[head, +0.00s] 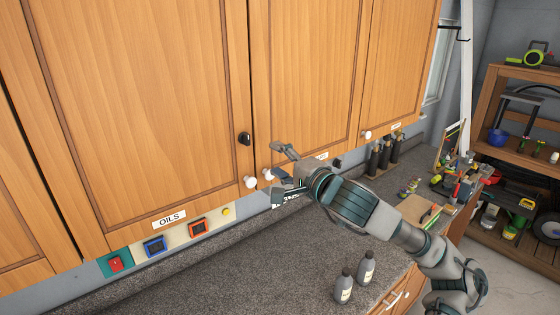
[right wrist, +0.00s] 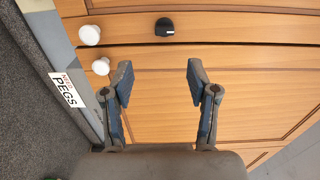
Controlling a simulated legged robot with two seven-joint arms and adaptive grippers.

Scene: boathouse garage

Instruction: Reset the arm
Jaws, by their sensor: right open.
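My right arm (head: 370,210) reaches in from the lower right in the head view. Its gripper (head: 275,170) is in front of the wooden wall cabinets (head: 150,90), near the white knobs at their lower edge. In the right wrist view the gripper (right wrist: 158,80) has its two fingers wide apart, with nothing between them. Cabinet doors (right wrist: 210,90) show behind the fingers. Whether the fingers touch the doors is hard to tell. My left gripper is not in view.
White knobs (head: 250,182) and a black knob (head: 244,138) stick out near the gripper. Two grey bottles (head: 343,286) stand on the dark counter (head: 250,270) below the arm. Tools crowd the counter's right end. A wooden shelf (head: 495,110) stands at the right. The left counter is clear.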

